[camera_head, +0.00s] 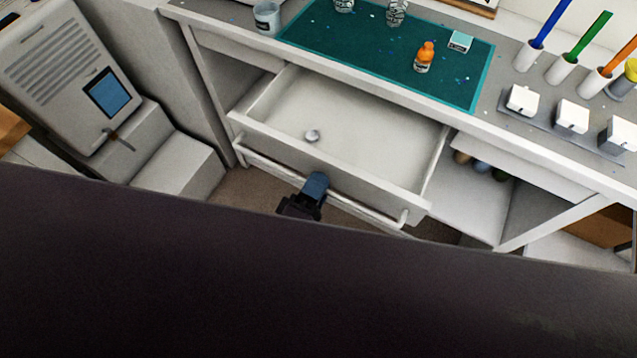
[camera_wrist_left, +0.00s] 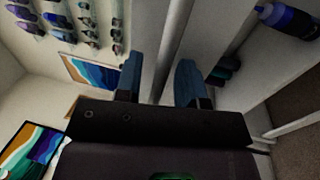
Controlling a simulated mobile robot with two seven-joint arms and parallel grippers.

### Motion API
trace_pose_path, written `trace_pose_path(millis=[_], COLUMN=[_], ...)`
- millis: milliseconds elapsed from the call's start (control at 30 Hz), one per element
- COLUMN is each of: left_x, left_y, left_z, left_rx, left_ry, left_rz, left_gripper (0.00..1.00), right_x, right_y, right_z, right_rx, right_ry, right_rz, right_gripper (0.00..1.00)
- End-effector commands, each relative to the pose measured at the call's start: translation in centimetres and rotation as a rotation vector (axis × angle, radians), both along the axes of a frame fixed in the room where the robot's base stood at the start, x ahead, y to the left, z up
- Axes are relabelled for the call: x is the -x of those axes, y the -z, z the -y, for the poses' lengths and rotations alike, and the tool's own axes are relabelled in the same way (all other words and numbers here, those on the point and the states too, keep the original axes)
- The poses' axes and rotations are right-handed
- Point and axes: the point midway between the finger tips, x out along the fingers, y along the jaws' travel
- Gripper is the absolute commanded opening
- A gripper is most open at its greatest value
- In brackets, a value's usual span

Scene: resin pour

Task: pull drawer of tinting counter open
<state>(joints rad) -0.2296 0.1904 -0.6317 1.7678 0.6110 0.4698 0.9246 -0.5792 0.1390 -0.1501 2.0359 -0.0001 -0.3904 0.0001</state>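The tinting counter (camera_head: 470,112) has its wide white drawer (camera_head: 350,123) pulled well out, and its inside shows in the head view. A bar handle (camera_head: 362,211) runs along the drawer front. My left gripper (camera_head: 316,184) is at the middle of this handle, with a blue finger over the bar. In the left wrist view the two blue fingers (camera_wrist_left: 160,78) stand apart. A pale bar (camera_wrist_left: 172,48) passes between them, close to the right-hand finger with a gap to the other. My right gripper is not in view.
On the counter are a green mat (camera_head: 340,38), an orange bottle (camera_head: 425,57), a cup (camera_head: 267,18) and several white blocks. A grey machine with a screen (camera_head: 107,92) stands at the left. A dark surface covers the lower head view.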

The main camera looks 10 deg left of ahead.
Motion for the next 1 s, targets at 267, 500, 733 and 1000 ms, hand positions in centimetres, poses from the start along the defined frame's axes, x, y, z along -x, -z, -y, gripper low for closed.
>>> trace_pose_path(millis=[267, 500, 733, 1000], left_x=[0.3, 3.2, 7.1, 9.8], left_y=[0.1, 0.8, 1.6, 2.0], left_z=[-0.1, -1.0, -2.3, -3.2], left_rx=[0.000, -0.002, -0.001, 0.000], left_ry=[0.001, 0.001, 0.001, 0.000], left_rz=[-0.001, -0.003, -0.004, 0.000], left_gripper=[0.36, 0.36, 0.36, 0.36], right_x=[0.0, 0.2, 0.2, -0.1], right_y=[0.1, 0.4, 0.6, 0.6], right_z=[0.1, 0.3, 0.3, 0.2], right_rx=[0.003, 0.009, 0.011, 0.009], right_ry=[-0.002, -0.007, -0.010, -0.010], right_rz=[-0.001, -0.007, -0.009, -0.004], right_gripper=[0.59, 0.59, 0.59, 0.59])
